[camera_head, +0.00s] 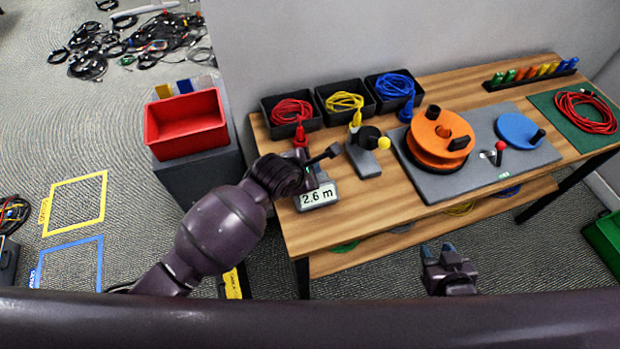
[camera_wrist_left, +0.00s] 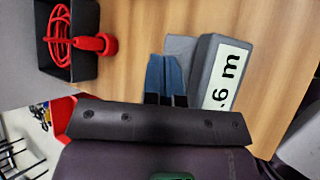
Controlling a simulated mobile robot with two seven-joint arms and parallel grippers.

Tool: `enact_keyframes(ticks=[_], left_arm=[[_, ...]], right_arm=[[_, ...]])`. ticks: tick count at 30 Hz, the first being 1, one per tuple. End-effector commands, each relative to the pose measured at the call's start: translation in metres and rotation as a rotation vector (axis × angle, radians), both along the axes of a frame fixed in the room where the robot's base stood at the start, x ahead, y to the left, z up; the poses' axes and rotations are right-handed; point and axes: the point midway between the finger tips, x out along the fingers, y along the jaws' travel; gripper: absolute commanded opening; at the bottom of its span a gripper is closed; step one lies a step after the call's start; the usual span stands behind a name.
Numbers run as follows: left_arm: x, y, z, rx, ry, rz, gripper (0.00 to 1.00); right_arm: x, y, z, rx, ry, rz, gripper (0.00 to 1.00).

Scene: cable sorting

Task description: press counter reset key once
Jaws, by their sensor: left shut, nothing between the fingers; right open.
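The counter (camera_head: 317,197) sits near the left front of the wooden table, and its display reads 2.6 m. In the left wrist view its display (camera_wrist_left: 225,77) is partly cut by my wrist. My left gripper (camera_head: 312,182) is shut and empty, over the counter's back part. Its blue fingertips (camera_wrist_left: 165,76) lie beside the display housing, over or at a flat grey part (camera_wrist_left: 180,47). I cannot tell whether they touch it. The reset key is not distinguishable and may be hidden by the fingers. My right gripper (camera_head: 447,258) is open and empty, in front of the table.
Black bins with red (camera_head: 291,110), yellow (camera_head: 345,102) and blue (camera_head: 396,86) cables stand behind. A grey device with a yellow knob (camera_head: 384,143) is right of the counter. An orange reel (camera_head: 438,135) stands farther right. A red bin (camera_head: 186,125) is left of the table.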

Motion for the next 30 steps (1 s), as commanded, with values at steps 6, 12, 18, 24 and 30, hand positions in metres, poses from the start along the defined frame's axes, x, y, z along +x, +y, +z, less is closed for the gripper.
enact_keyframes(ticks=[6,12,18,24,30], left_arm=[[0.0001,-0.0001,-0.0025,-0.001,0.000,0.001,0.00],[0.0000,0.0000,-0.0024,-0.001,0.000,0.001,0.00],[0.0000,0.0000,-0.0025,-0.001,0.000,0.001,0.00],[0.0000,0.0001,-0.0026,-0.001,0.000,0.001,0.00],[0.0000,0.0001,-0.0026,-0.001,0.000,0.001,0.00]], right_arm=[[-0.0033,-0.0006,-0.0026,0.000,0.007,-0.002,0.43],[-0.0086,-0.0014,-0.0058,-0.001,0.017,-0.005,0.43],[-0.0104,-0.0018,-0.0088,-0.001,0.024,-0.006,0.43],[-0.0081,-0.0014,-0.0079,0.000,0.020,-0.004,0.43],[-0.0028,-0.0005,-0.0048,0.001,0.009,-0.001,0.43]])
